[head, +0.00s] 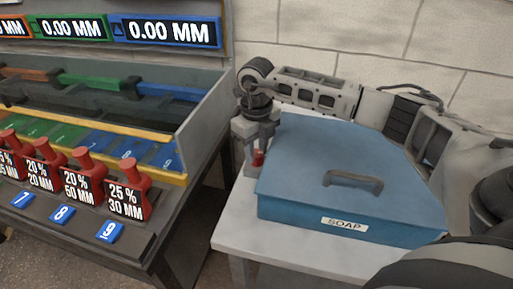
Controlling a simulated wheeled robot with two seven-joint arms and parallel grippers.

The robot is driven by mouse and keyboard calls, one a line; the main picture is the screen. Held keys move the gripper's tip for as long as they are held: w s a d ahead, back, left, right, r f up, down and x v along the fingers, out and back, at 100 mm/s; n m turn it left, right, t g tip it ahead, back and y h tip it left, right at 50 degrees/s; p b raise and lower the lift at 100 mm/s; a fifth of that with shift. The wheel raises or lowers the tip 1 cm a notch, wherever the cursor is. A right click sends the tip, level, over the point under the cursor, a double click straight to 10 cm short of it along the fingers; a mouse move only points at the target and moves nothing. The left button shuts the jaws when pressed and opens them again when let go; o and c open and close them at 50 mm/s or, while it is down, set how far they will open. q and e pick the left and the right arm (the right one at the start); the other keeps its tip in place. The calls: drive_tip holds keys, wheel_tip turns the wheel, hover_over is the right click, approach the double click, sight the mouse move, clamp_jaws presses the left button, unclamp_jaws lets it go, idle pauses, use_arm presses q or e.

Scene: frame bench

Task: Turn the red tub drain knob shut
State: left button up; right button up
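The blue tub (330,150) has a lid with a grey handle and a white SOAP label, and stands on a pale table. The small red drain knob (258,158) shows at the tub's left side, partly hidden by my gripper. My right gripper (256,157) points down at the knob, with its fingers close around or beside it. I cannot tell whether the fingers touch or grip the knob. My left gripper is not in view.
The pale table (236,229) has free room in front of the tub. To the left, across a narrow gap, a dark bench holds red levers (125,190), numbered blue tags and coloured channels. Blue, green and orange displays (168,31) stand behind. A block wall closes the back.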

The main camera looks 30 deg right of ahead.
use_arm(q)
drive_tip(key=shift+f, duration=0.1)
use_arm(e)
drive_tip(key=shift+n, duration=0.3)
drive_tip(key=shift+n+b, duration=0.5)
drive_tip(key=n+b, duration=0.1)
drive_tip(key=n, duration=0.3)
drive_tip(key=shift+b, duration=0.35)
drive_tip(key=shift+n+b, duration=0.35)
drive_tip(key=shift+n, duration=0.75)
drive_tip(key=n+b, duration=0.1)
drive_tip(key=n, duration=0.1)
drive_tip(key=shift+n, duration=1.1)
drive_tip(key=shift+n+b, duration=0.55)
drive_tip(key=shift+n, duration=0.65)
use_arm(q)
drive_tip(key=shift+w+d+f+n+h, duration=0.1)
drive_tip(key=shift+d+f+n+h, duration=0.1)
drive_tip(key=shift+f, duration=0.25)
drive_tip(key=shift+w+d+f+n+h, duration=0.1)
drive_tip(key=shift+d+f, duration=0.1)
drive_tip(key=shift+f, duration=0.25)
use_arm(e)
drive_tip(key=shift+n, duration=0.3)
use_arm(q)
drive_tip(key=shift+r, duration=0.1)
